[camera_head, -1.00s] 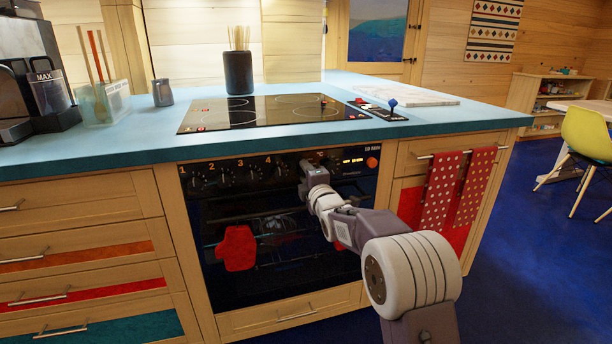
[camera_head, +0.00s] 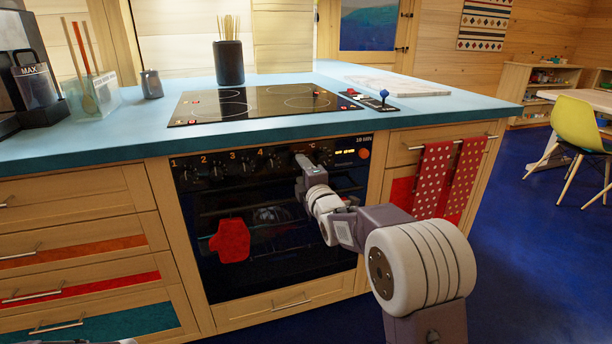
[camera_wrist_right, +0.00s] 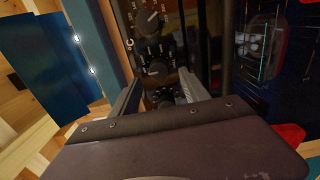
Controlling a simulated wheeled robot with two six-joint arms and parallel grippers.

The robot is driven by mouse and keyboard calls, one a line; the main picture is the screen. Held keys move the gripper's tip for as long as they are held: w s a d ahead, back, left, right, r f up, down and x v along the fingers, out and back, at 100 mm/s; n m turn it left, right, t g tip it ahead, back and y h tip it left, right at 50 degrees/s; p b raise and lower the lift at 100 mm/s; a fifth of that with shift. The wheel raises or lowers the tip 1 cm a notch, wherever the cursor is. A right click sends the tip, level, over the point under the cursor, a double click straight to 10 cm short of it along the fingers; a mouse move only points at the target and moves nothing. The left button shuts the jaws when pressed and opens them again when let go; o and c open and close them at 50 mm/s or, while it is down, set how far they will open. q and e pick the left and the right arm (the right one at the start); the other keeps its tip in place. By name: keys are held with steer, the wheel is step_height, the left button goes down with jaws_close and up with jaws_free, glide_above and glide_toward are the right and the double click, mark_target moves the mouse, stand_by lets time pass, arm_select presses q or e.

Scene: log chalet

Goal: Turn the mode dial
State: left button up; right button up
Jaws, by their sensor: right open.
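The black oven control panel (camera_head: 223,171) carries a row of dark dials, with 1 to 4 printed above several of them and a °C mark farther right. My right gripper (camera_head: 300,165) is at the panel's right part, just left of the lit display; its tips are hard to make out there. In the right wrist view the gripper (camera_wrist_right: 162,92) is open. Its two fingers stand either side of a dark dial (camera_wrist_right: 163,97), partly hidden behind the gripper body. I cannot tell whether they touch it, or whether it is the mode dial.
A blue countertop (camera_head: 140,118) with a black hob (camera_head: 250,104) overhangs the panel. A red oven mitt (camera_head: 231,241) is in front of the oven door. Spotted red towels (camera_head: 435,180) hang to the right. Blue floor (camera_head: 540,240) is open at right.

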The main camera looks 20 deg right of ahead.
steer(key=s, duration=0.5)
steer(key=shift+d+p, duration=0.1)
steer(key=shift+p, duration=0.3)
